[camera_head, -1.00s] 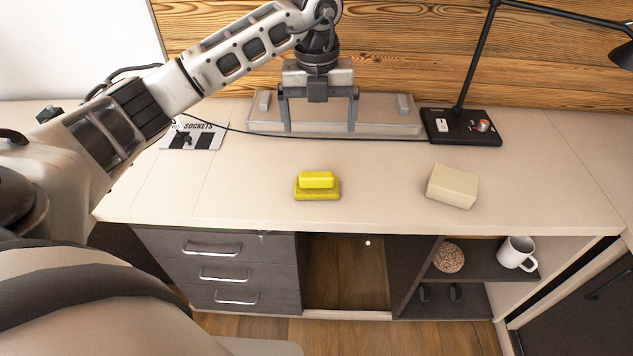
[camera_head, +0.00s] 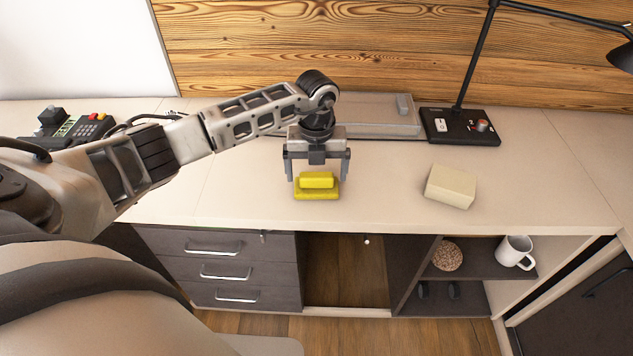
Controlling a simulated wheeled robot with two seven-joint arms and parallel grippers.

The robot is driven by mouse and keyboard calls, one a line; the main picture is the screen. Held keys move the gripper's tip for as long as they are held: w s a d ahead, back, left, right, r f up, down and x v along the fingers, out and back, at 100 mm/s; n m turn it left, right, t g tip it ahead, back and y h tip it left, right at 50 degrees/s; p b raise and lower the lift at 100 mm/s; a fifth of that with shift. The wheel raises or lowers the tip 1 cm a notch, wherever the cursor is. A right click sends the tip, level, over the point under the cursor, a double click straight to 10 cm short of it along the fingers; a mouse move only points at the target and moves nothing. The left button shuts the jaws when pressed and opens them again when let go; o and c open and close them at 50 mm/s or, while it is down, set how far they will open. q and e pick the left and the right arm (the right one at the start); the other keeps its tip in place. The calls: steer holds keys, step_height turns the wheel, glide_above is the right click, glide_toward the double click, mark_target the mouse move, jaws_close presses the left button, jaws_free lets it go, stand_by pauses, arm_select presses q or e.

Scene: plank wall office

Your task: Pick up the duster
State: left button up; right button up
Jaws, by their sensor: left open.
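The duster (camera_head: 317,187) is a small yellow block with a raised, narrower yellow top. It lies on the desk top near the front edge, in the middle of the view. My left gripper (camera_head: 318,178) points down at the duster. It is open, with one finger at each side of the duster's raised top in the picture. I cannot tell whether the fingers touch it. My right gripper is out of view.
A pale beige block (camera_head: 450,186) lies on the desk (camera_head: 390,200) to the right. A black lamp base (camera_head: 460,126) and a grey tray (camera_head: 385,123) stand behind. A control panel with buttons (camera_head: 80,126) is at the back left. Drawers and shelves are below.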

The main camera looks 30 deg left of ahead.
arm_select(q)
steer(key=shift+f, duration=0.9)
steer(key=c, duration=1.1)
steer(key=shift+r, duration=0.15)
steer(key=shift+r, duration=0.65)
steer(key=s+d+r+b, duration=0.1)
steer(key=s+d+r, duration=0.7)
steer(key=s+r, duration=0.3)
steer(key=shift+s+r, duration=0.25)
